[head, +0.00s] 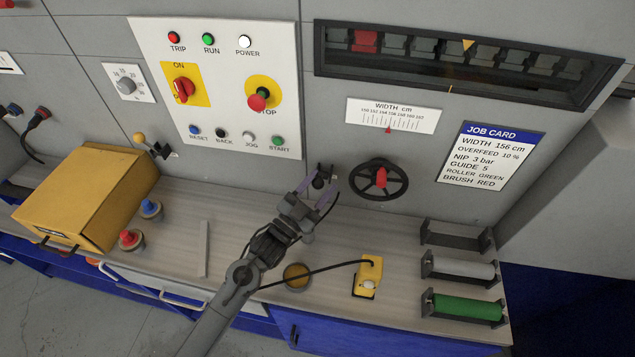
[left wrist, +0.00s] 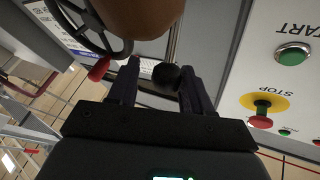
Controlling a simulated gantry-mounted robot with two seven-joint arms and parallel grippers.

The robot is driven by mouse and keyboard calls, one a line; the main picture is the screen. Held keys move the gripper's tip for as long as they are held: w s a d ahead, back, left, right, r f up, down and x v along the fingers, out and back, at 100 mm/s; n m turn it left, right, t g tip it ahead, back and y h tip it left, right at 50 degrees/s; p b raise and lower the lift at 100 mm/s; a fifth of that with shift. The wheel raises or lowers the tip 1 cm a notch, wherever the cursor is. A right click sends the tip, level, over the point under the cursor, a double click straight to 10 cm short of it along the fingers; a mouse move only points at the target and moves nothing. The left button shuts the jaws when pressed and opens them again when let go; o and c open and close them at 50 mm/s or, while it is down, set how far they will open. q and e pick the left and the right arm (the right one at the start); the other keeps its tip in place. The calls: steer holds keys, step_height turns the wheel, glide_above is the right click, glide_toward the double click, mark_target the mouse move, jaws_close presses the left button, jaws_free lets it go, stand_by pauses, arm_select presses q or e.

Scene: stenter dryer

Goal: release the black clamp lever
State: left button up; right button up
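The black clamp lever shows as a black ball knob (head: 318,183) in front of the machine panel, left of the handwheel (head: 379,179). In the left wrist view the black ball (left wrist: 167,76) sits between the fingertips, closer to the right finger. My left gripper (head: 319,189) reaches up to the panel with its fingers apart around the knob. It also shows in the left wrist view (left wrist: 158,85), with a gap left of the ball. I cannot tell whether a finger touches it. The lever's arm is mostly hidden. My right gripper is not in view.
The handwheel with its red grip is close on the right. The control panel (head: 224,100) with the stop button (head: 257,99) is up left. A yellow pendant (head: 368,277) and rollers (head: 467,307) are on the bench. A brown rounded shape (left wrist: 140,15) fills the wrist view's top.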

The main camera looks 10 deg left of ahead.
arm_select(q)
steer(key=shift+o, duration=0.3)
steer(key=shift+s+f, duration=0.1)
steer(key=shift+w+a, duration=0.1)
steer(key=shift+w, duration=0.1)
steer(key=shift+s+a, duration=0.1)
steer(key=shift+s, duration=0.05)
steer(key=v, duration=1)
steer(key=shift+s, duration=0.2)
